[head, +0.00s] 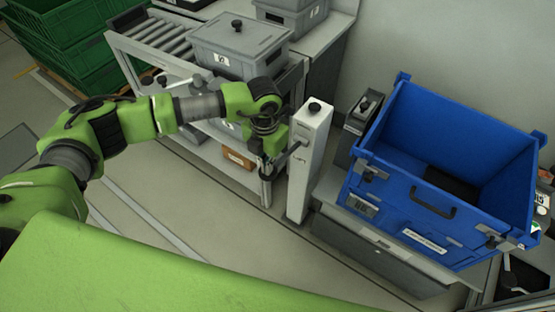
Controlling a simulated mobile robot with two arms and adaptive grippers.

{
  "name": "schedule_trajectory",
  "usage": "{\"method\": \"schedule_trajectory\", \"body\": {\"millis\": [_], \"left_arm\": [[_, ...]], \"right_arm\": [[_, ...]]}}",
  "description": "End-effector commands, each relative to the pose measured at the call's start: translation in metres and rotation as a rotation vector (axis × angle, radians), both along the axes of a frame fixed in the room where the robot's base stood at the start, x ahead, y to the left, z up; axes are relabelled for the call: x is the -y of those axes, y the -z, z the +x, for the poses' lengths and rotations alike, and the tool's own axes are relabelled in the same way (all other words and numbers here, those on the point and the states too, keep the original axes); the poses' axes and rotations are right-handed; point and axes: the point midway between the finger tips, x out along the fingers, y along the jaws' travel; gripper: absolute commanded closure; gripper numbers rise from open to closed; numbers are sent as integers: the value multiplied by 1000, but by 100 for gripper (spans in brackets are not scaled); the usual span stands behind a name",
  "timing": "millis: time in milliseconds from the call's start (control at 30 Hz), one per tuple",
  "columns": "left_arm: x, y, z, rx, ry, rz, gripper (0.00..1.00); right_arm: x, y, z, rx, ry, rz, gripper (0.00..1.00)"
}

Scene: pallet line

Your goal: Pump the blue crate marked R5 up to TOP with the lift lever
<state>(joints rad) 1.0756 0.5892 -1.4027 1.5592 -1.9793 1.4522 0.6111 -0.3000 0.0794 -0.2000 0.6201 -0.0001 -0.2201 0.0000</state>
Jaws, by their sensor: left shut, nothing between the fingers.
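The blue crate (425,205) stands open and upright at the right on a grey lift base (370,250). A white label is on its front, but I cannot read R5 on it. A pale post (312,155) with a black knob on top stands left of the crate. A short grey lever part (299,145) shows on the post's left side, partly hidden by my gripper. My left gripper (266,185) is shut and empty, pointing down just left of the post. I cannot tell whether it touches the lever. My right gripper is not in view.
A roller table (150,35) with a grey lidded bin (238,48) stands behind my left arm. Green crates (65,45) are stacked at the far left. A dark box (355,125) sits between post and crate. The floor in front of the post is clear.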

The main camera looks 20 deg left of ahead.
Motion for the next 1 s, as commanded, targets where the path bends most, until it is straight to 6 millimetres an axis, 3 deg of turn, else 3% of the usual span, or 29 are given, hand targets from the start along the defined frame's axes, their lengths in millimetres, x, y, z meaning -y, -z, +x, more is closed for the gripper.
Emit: {"method": "schedule_trajectory", "body": {"millis": [133,467,767,1000], "left_arm": [[-1,13,-4,-2,0,0,100],[-1,14,-5,-2,0,0,100],[-3,31,-8,-3,0,0,100],[-3,31,-9,-3,0,1,100]], "right_arm": [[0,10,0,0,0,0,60],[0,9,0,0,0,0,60],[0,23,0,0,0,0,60],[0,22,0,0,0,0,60]]}}
